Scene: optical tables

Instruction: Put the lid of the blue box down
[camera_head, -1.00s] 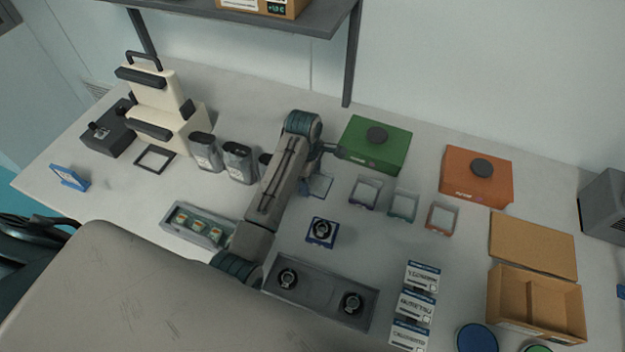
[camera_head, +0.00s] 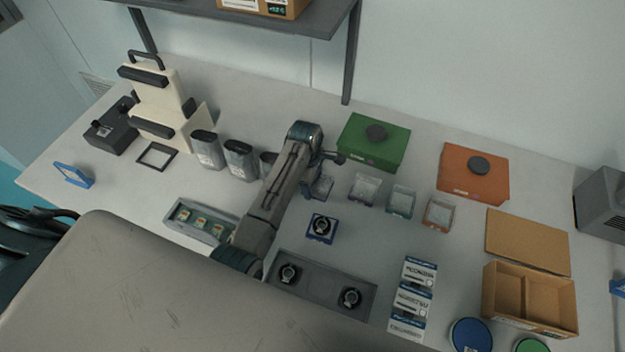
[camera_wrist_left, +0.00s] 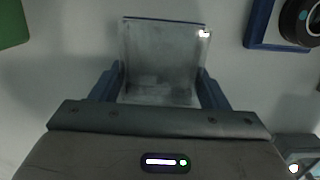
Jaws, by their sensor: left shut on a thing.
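My left gripper (camera_head: 322,176) is over the table's middle, pointing down, partly hidden by its own arm. In the left wrist view its two blue fingers (camera_wrist_left: 160,88) are shut on the sides of a clear, square lid (camera_wrist_left: 165,50). The lid also shows in the head view (camera_head: 318,189), low near the table; I cannot tell whether it touches. The open blue box (camera_head: 321,240) holds a round black part and stands just in front of the lid, apart from it. It shows at the wrist view's upper right (camera_wrist_left: 262,30). My right gripper is not in view.
Several clear containers (camera_head: 401,201) stand right of the lid. Behind are a green box (camera_head: 360,150) and an orange box (camera_head: 455,180). Dark-topped jars (camera_head: 238,160) stand left of my arm. A grey tray (camera_head: 320,294) lies in front. A cardboard box (camera_head: 530,322) is at the right.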

